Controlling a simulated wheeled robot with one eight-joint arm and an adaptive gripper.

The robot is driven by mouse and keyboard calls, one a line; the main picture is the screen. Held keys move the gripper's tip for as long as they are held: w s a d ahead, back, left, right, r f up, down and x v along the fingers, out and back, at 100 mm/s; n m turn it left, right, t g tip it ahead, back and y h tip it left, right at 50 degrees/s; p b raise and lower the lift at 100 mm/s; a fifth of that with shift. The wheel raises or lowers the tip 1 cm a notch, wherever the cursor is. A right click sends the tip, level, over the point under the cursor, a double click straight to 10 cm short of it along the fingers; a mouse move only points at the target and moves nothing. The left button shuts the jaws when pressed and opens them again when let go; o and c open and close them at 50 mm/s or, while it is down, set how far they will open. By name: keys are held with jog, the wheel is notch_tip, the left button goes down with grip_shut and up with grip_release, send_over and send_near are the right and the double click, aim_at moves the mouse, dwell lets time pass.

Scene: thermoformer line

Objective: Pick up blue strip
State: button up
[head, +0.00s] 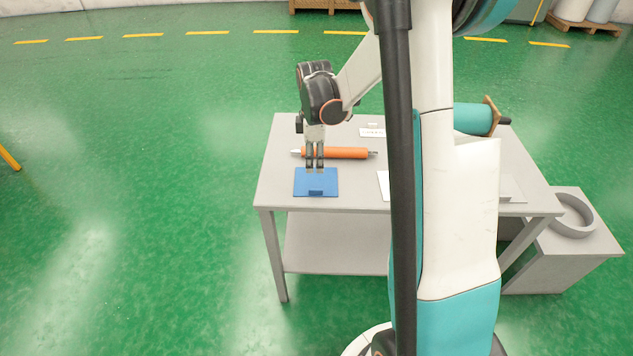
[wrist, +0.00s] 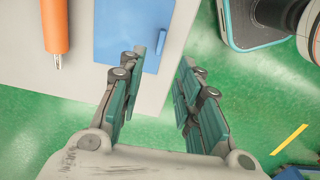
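A small dark blue strip (head: 316,192) lies on a blue square sheet or mat (head: 301,178), near its front edge, on the grey table. My gripper (head: 314,169) points down over the back part of the sheet, behind the strip. Its height above the sheet is hard to judge. In the wrist view the gripper (wrist: 166,68) has its two fingers apart with nothing between them.
An orange roller (head: 335,153) lies just behind the sheet and also shows in the wrist view (wrist: 55,25). The grey table's (head: 360,200) left and front edges are close to the sheet. White items, a teal roll (head: 473,119) and a side stand with a grey ring (head: 573,217) are to the right.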

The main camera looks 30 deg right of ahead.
jog(key=b, duration=0.4)
send_near(316, 186)
jog(key=s+f, duration=0.1)
jog(key=f, duration=0.1)
jog(key=s+a+f, duration=0.1)
jog(key=f, duration=0.3)
jog(key=shift+s+a+f, duration=0.35)
jog(key=shift+s+a, duration=0.05)
jog(key=shift+r, duration=0.1)
jog(key=shift+c, duration=0.3)
grip_shut()
